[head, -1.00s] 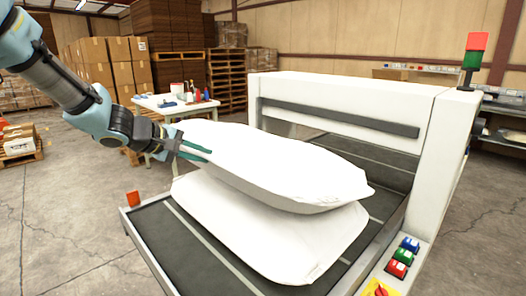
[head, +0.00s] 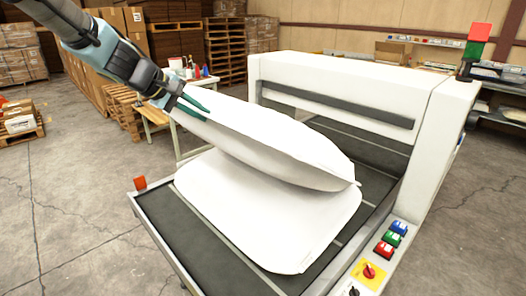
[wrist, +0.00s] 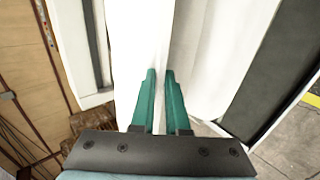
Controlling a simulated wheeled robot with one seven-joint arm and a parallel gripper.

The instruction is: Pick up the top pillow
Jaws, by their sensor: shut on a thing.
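The top pillow (head: 265,142) is white and plump. It is tilted, with its left end raised and its right end low, close above the lower pillow; I cannot tell if they touch there. My gripper (head: 190,108) is shut on the raised left end of the top pillow. In the wrist view, the green fingers of my gripper (wrist: 159,80) pinch white fabric of the top pillow (wrist: 143,45). The lower pillow (head: 260,225) lies flat and white on the dark conveyor bed (head: 205,268).
A white machine frame (head: 345,92) with a dark slot stands behind the bed. A control panel (head: 385,250) with coloured buttons is at the right. A small table (head: 160,118) with bottles stands behind my arm. Open floor lies to the left.

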